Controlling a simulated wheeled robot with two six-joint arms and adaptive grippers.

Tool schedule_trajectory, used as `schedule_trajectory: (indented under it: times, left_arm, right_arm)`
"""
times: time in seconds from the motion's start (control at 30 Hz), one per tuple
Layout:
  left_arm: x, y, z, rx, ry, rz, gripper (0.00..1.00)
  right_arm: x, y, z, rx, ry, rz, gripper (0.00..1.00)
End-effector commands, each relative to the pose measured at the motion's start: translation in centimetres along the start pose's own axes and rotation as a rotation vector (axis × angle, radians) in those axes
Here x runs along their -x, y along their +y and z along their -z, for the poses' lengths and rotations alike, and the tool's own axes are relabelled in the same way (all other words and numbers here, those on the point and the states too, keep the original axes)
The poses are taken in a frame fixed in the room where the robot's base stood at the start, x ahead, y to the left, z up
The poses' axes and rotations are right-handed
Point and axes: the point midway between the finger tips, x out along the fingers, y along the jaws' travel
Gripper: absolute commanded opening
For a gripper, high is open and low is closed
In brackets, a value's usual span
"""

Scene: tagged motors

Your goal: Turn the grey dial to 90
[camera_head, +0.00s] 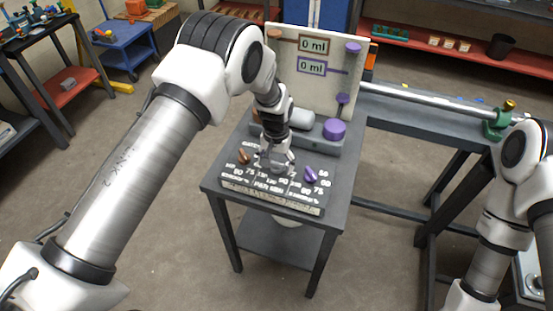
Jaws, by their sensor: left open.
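A dial panel (255,195) with printed numbers lies on the front of a small dark grey table. An orange-brown dial (244,156) is on its left and a purple dial (310,174) on its right. My left gripper (275,160) is open and points down at the panel between these two dials. No grey dial can be made out; the spot under the gripper is covered by it. I cannot tell whether the fingers touch anything. My right arm shows at the right edge, but its gripper is out of view.
Behind the panel stands a white board (312,80) with two "0 ml" displays and coloured knobs. A purple cylinder (334,130) is on the base before it. A metal rod (430,101) runs right to a green bracket (496,124). Floor left of the table is clear.

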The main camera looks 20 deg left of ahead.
Motion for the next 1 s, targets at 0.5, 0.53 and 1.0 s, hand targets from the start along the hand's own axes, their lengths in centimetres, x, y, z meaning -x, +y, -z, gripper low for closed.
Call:
schedule_trajectory:
  times: [0.5, 0.53, 1.0]
  left_arm:
    - [-0.68, 0.0, 0.01, 0.0, 0.001, 0.0, 0.21]
    - [-0.68, 0.0, 0.01, 0.0, 0.001, 0.0, 0.21]
    - [-0.8, 0.01, 0.03, -0.032, 0.002, 0.0, 0.21]
  right_arm:
    - [0.13, 0.0, 0.01, 0.0, 0.0, 0.0, 0.4]
    - [0.12, 0.0, 0.01, 0.0, 0.0, 0.0, 0.4]
    - [-0.04, 0.0, 0.02, 0.0, 0.001, 0.0, 0.4]
